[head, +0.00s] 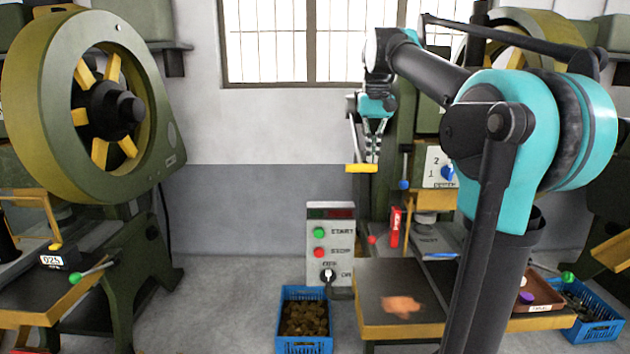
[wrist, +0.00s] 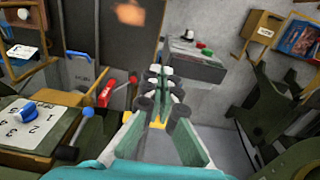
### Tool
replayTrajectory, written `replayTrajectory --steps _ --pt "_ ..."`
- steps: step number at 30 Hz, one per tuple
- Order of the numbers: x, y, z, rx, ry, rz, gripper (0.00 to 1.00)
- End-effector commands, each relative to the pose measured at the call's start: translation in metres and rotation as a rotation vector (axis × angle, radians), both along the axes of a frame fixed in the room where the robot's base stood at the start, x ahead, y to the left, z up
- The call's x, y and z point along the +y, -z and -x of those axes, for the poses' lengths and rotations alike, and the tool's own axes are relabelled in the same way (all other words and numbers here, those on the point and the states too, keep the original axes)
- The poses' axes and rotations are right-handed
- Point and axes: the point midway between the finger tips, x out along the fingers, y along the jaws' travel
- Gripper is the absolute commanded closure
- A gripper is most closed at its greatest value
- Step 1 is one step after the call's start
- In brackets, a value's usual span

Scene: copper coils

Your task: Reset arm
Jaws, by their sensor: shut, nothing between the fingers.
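My gripper (head: 370,158) hangs in the air at the middle of the head view, in front of the press, with my arm reaching in from the right. In the wrist view my gripper (wrist: 160,75) has its fingers close together, with nothing held between them. A short yellow bar (head: 361,168) shows right at the fingertips in the head view; I cannot tell whether it touches them or lies behind.
A control box (head: 330,245) with green and red buttons stands below my gripper. A blue crate (head: 304,343) of copper-coloured pieces sits on the floor. A table (head: 375,333) bears an orange-brown patch. A large press wheel (head: 60,140) stands left. Floor between is clear.

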Motion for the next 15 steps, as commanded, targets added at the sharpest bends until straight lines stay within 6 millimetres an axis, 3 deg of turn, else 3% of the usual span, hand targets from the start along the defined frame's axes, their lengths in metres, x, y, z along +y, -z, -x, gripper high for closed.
replayTrajectory --steps 8,15 --pt "-0.005 0.042 0.004 -0.035 0.001 -0.003 1.0" --pt "-0.011 0.105 0.017 -0.087 0.001 -0.006 1.0"
